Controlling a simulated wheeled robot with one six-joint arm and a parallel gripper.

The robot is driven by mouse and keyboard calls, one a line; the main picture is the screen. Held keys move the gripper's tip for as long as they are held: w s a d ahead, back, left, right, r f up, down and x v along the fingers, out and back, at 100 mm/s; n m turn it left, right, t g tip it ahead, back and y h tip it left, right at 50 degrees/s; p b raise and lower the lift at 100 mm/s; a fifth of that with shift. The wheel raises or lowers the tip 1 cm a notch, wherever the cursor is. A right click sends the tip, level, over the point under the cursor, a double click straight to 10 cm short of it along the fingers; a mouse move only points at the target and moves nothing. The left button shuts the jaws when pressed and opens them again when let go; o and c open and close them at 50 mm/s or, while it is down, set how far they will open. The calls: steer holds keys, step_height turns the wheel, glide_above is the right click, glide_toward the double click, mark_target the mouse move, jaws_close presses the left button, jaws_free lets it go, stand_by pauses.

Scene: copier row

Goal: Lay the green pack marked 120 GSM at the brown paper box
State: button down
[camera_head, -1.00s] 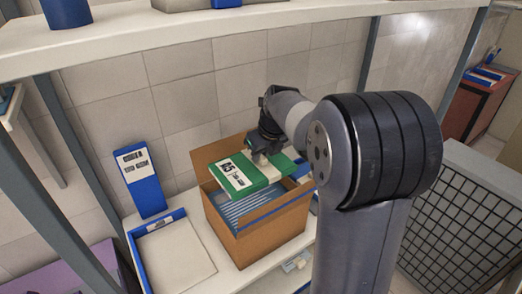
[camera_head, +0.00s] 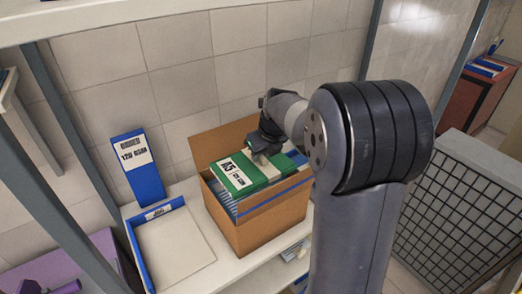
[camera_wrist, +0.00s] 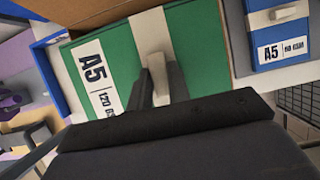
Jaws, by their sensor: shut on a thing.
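The green pack (camera_head: 241,172) has a white label reading A5 and a pale band; in the wrist view the label on the pack (camera_wrist: 118,50) reads A5 and 120 GSM, partly cut off. My gripper (camera_head: 264,153) is shut on the band's raised tab, which shows between the fingers in the wrist view (camera_wrist: 157,75). The pack lies level in the mouth of the open brown paper box (camera_head: 270,225), over the blue-edged sheets inside. Whether it rests on them I cannot tell. My arm hides the box's right side.
A blue-edged tray (camera_head: 178,250) stands left of the box, with a blue sign reading 120 GSM (camera_head: 138,168) behind it. A blue pack marked A5, 80 or 60 GSM (camera_wrist: 280,35), lies right of the box. A wire-mesh panel (camera_head: 445,205) stands at right.

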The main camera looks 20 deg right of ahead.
steer(key=shift+f+b, duration=2.25)
steer(key=shift+f, duration=2.1)
steer(key=c, duration=1.3)
jaws_free()
steer(key=shift+o, duration=0.2)
steer(key=v, duration=1)
steer(key=shift+s+r+b, duration=0.2)
steer(key=shift+r+b, duration=0.1)
steer(key=shift+r, duration=0.05)
